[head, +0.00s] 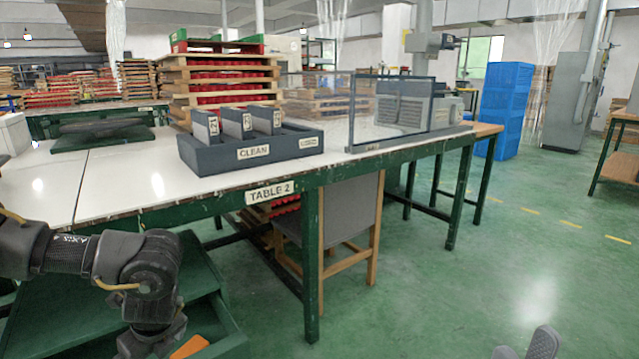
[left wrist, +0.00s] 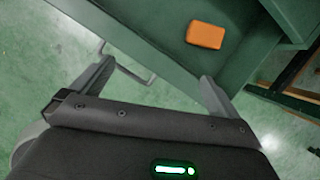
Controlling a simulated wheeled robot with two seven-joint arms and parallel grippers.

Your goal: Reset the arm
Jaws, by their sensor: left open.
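My left arm comes in from the left in the head view and reaches down over an open green drawer; its fingertips are below that picture's edge. In the left wrist view my left gripper (left wrist: 155,86) is open, with its two dark fingers wide apart and nothing between them. An orange block (left wrist: 205,35) lies in the green drawer (left wrist: 150,28), beyond the fingertips and apart from them. The block also shows partly in the head view (head: 190,347). Only the grey tips of my right gripper (head: 525,346) show at the bottom right, apart and with nothing seen between them.
Table 2 (head: 130,195) has a white top and carries a dark bin (head: 215,160) marked CLEAN with several upright plates. A glass-sided box (head: 395,112) stands farther right. A chair (head: 345,205) is under the table. The green floor at right is clear, with blue crates (head: 505,100) behind.

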